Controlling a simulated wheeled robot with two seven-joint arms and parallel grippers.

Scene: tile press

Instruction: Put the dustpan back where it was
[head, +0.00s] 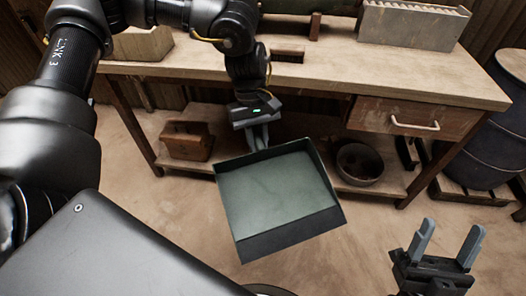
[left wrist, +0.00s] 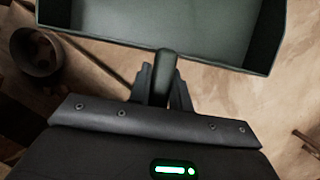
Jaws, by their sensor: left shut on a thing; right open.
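The dustpan (head: 278,192) is a dark green, open-fronted pan in the middle of the head view. It hangs in the air in front of the workbench, above the floor. My left gripper (head: 258,138) is shut on its short handle at the far side of the pan. In the left wrist view the handle (left wrist: 164,72) sits between the two fingers, and the pan (left wrist: 165,20) extends beyond them at the top. My right gripper (head: 448,243) is at the lower right of the head view, fingers apart and empty, away from the dustpan.
A wooden workbench (head: 330,78) with a drawer (head: 398,117) stands behind. A grey slotted block (head: 412,25) sits on top. Its low shelf holds a brown box (head: 187,140) and a round pot (head: 359,163). A dark barrel (head: 490,130) stands at right. Floor (head: 165,200) is clear around the pan.

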